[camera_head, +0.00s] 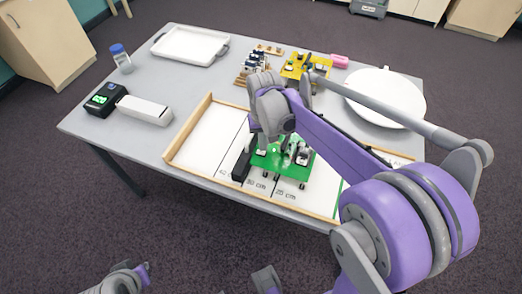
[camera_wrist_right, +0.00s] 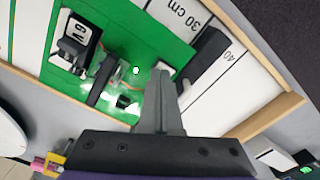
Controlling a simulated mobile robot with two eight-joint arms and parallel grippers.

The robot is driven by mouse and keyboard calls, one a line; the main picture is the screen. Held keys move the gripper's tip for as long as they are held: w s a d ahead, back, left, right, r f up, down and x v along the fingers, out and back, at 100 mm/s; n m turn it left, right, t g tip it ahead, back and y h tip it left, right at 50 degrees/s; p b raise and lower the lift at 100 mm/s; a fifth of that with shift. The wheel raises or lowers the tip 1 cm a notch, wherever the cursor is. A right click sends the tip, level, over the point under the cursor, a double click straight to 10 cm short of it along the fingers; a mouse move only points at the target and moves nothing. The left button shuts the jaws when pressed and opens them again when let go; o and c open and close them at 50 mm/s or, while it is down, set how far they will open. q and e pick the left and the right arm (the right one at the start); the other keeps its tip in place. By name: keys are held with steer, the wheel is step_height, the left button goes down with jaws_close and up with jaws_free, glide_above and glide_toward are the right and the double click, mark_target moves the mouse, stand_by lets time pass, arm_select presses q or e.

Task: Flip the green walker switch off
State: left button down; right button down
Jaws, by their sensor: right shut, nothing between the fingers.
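The green walker (camera_head: 297,170), a green plate on short legs carrying small parts, stands on the white track board (camera_head: 285,198) near the 20 cm and 30 cm marks. Contact cannot be told. The switch and its position are not clear. In the head view my right arm partly covers the walker.
A black block (camera_head: 242,163) stands beside the walker. Wooden rims (camera_head: 187,130) edge the board. A yellow walker (camera_head: 300,65), a round white plate (camera_head: 400,100), a white tray (camera_head: 190,44), a black device (camera_head: 104,98) and a white box (camera_head: 145,110) share the table.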

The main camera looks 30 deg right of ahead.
steer(key=shift+f+b, duration=0.6)
steer(key=shift+f, duration=0.35)
stand_by(0.4)
steer(key=shift+r+p, duration=2.55)
steer(key=shift+r, duration=1.05)
steer(key=s+a+n+t+p, duration=0.1)
steer(key=s+a+n+t, duration=0.1)
steer(key=s, duration=0.5)
steer(key=s+a+r+n+t+p, duration=0.1)
steer(key=s+a+n+t+p, duration=0.1)
steer(key=s, duration=0.6)
steer(key=a+t, duration=0.1)
steer(key=a, duration=0.1)
steer(key=shift+s+a, duration=0.3)
steer(key=shift+a, duration=0.05)
